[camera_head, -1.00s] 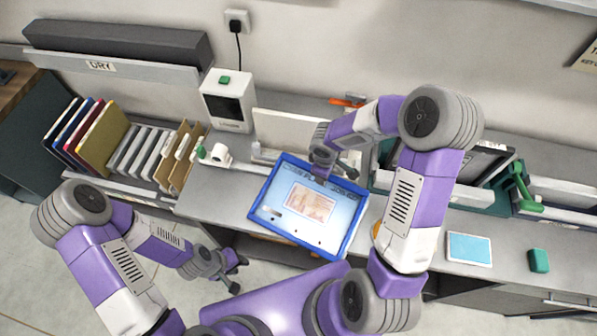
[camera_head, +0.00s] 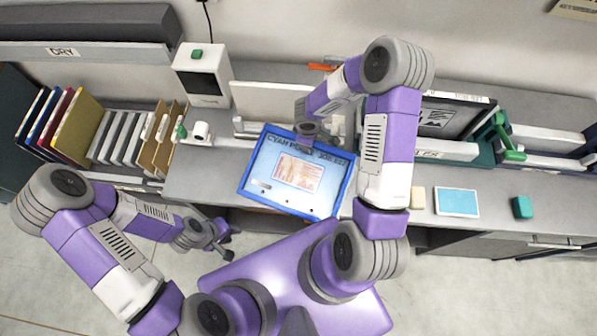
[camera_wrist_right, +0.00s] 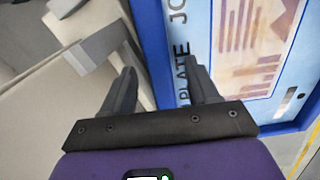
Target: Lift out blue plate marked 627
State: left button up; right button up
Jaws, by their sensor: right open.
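The blue-framed plate (camera_head: 256,205) lies on the bench, with a pale printed face and a lettered strip along its far edge. "CYAN PLATE" reads in part; the number is too small to be sure of. My right gripper (camera_head: 308,131) is over the plate's far edge, partly hidden by its own arm. In the right wrist view the gripper (camera_wrist_right: 162,72) is open, and the plate's blue frame (camera_wrist_right: 152,40) shows between its fingers; I cannot tell whether they touch. My left gripper (camera_head: 226,243) hangs low at the bench's front, empty, its fingers apart.
A rack of coloured boards (camera_head: 72,118) stands at the left. A white device (camera_head: 203,72) and a pale upright panel (camera_head: 270,100) stand behind the plate. At the right are a green tray rack (camera_head: 500,150), a small pale-blue pad (camera_head: 457,202) and a green block (camera_head: 522,208).

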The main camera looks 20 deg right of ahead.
jog(key=shift+c, duration=0.4)
grip_shut()
jog(key=shift+r, duration=0.15)
jog(key=shift+w+r+p, duration=0.1)
jog(key=shift+r+p, duration=0.2)
jog(key=shift+r, duration=0.05)
notch_tip(320, 180, up, 5)
jog(key=p, duration=0.2)
jog(key=shift+p, duration=0.35)
notch_tip(320, 180, up, 4)
jog(key=shift+r+b, duration=0.1)
jog(key=shift+b, duration=0.2)
